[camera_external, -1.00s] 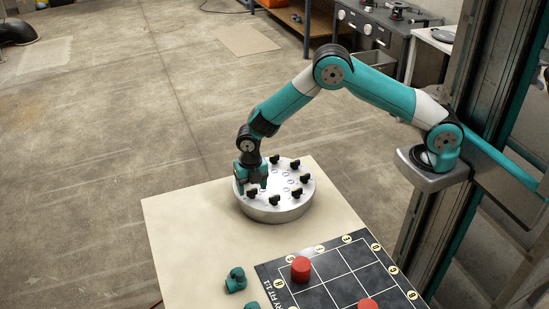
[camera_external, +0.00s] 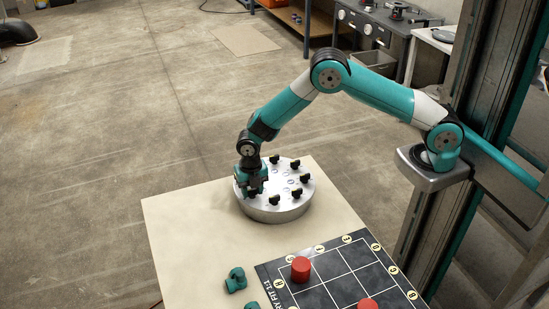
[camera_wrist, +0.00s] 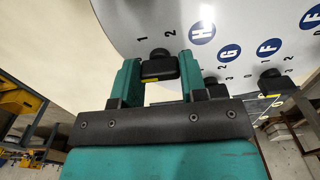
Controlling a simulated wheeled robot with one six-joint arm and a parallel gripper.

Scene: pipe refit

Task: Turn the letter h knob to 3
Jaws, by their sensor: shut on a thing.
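A round white-topped panel (camera_external: 284,207) with several black knobs stands on the table. My gripper (camera_external: 253,190) points down at its left edge. In the wrist view, the two teal fingers of my gripper (camera_wrist: 160,78) are shut on the black letter h knob (camera_wrist: 159,57), one finger on each side. The blue H label (camera_wrist: 202,32) is just up and right of this knob. Digits 1 and 2 show above it; any 3 is not readable there. A yellow mark shows low on the knob, but its exact setting cannot be told.
Neighbouring knobs stand close to the right, by the blue G label (camera_wrist: 230,52) and F label (camera_wrist: 270,46). On the table are a black grid board (camera_external: 335,262) with red cylinders (camera_external: 301,269) and a teal part (camera_external: 236,280). The table's left part is bare.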

